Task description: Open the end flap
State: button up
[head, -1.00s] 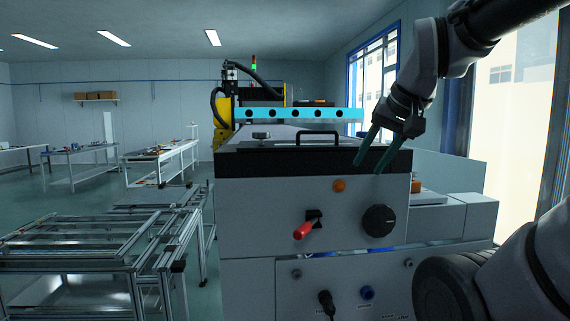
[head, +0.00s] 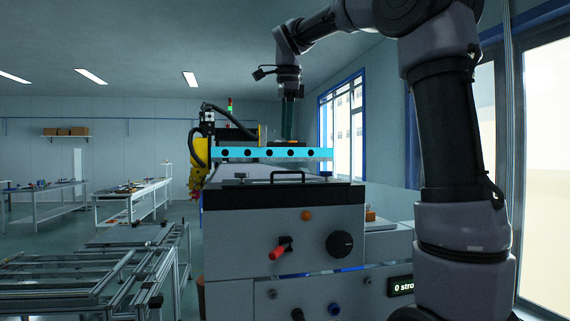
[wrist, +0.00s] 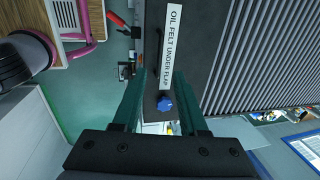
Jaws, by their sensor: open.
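The cyan bar (head: 270,154) with holes spans the machine. A black handle (head: 287,173) stands on its top. The front panel (head: 230,240) carries a red lever (head: 278,252), black dial (head: 340,244) and orange button (head: 306,216). Aluminium frames (head: 80,275) stand left.

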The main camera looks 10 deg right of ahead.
aim_at(285, 172)
jog(key=f, duration=0.3)
jog(key=w+f, duration=0.1)
jog(key=f, duration=0.5)
jog(key=shift+w+f, duration=0.1)
jog(key=shift+w, duration=0.3)
jog(key=shift+c, duration=0.3)
grip_shut()
dwell(0.6)
